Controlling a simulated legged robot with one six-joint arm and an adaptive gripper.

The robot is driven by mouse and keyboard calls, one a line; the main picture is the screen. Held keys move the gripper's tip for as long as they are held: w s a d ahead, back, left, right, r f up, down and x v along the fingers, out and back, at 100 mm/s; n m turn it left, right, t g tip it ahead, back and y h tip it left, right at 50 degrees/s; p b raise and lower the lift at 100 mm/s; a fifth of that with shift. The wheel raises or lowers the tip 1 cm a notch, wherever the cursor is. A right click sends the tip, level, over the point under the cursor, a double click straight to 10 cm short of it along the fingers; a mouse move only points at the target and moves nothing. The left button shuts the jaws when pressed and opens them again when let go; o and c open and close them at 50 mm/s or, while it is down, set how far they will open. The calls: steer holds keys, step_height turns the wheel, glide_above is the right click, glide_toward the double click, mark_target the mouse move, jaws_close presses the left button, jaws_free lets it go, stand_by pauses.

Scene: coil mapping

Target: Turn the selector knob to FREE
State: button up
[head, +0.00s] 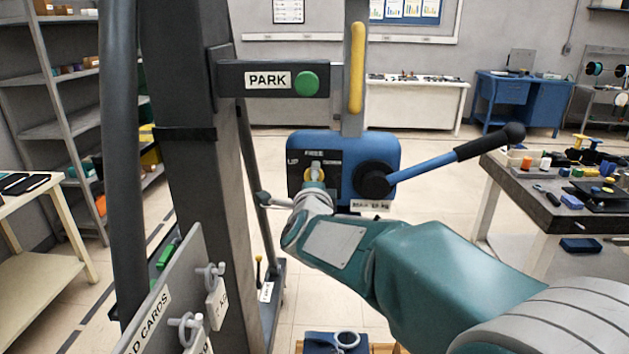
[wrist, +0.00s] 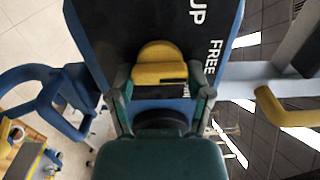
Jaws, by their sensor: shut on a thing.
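The selector knob (head: 314,172) is yellow and sits on a black plate on the front of a blue box (head: 345,145). The plate reads FREE at the top and UP at the left; the label at the right is too small to read surely. My gripper (head: 314,183) reaches the knob from the front and partly hides it. In the wrist view the yellow knob (wrist: 160,64) lies between the two fingers of my gripper (wrist: 163,90), which are shut on it. UP and FREE show beside it. I cannot tell which label the knob points at.
A lever (head: 450,158) with a black grip sticks out right of the knob. Above are a PARK bar with a green button (head: 306,83) and a yellow handle (head: 357,68). A grey post (head: 195,150) stands at the left. A cluttered table (head: 560,205) is at the right.

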steer(key=shift+f, duration=0.25)
steer(key=o, duration=1.1)
steer(key=shift+o, duration=0.2)
steer(key=shift+r, duration=0.1)
steer(key=s, duration=1.1)
steer(key=shift+s+a, duration=0.2)
steer(key=shift+s, duration=0.2)
